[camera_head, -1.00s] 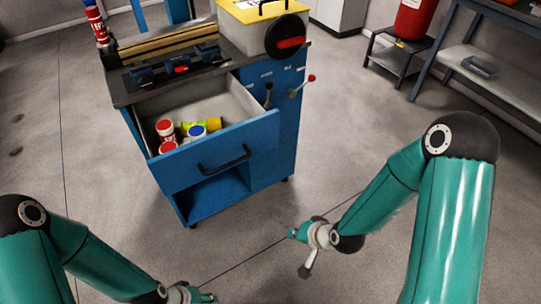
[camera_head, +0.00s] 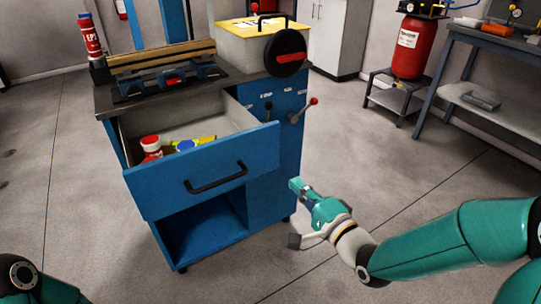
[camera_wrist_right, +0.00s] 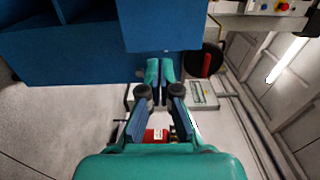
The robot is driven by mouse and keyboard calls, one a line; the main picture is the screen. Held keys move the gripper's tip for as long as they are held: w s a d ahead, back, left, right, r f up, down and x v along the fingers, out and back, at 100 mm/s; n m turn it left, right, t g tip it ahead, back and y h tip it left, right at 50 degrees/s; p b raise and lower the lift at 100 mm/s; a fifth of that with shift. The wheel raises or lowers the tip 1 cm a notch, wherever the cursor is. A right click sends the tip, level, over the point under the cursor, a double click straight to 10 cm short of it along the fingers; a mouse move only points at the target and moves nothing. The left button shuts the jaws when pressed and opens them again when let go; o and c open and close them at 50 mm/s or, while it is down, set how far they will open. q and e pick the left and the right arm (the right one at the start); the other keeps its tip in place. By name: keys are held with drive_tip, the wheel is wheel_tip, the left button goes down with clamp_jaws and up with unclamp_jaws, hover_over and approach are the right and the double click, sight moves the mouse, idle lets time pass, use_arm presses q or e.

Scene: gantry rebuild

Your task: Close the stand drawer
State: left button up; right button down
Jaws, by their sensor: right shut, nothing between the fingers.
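The blue stand (camera_head: 270,150) has its top drawer pulled open, with a blue front (camera_head: 150,192) and a black bar handle (camera_head: 216,179). Inside the drawer are a red-and-white can (camera_head: 151,146) and some yellow and blue items. My right gripper (camera_head: 295,186) is shut and empty, to the right of the drawer front and lower than its top edge, apart from the handle. In the right wrist view its fingers (camera_wrist_right: 160,68) point toward blue panels of the stand (camera_wrist_right: 80,55). My left gripper is out of view; only part of that arm shows at lower left.
The stand top carries a yellow-lidded box (camera_head: 258,42) with a black-and-red handwheel (camera_head: 287,52) and a red spray can (camera_head: 90,36). A red-knobbed lever (camera_head: 305,109) sticks out on the right. A red tank (camera_head: 411,45) and workbench (camera_head: 500,100) stand at right. The floor in front is clear.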

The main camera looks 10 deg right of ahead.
sight(266, 154)
drive_tip(key=x, duration=1.1)
drive_tip(key=shift+w+f, duration=0.1)
drive_tip(key=shift+w, duration=0.1)
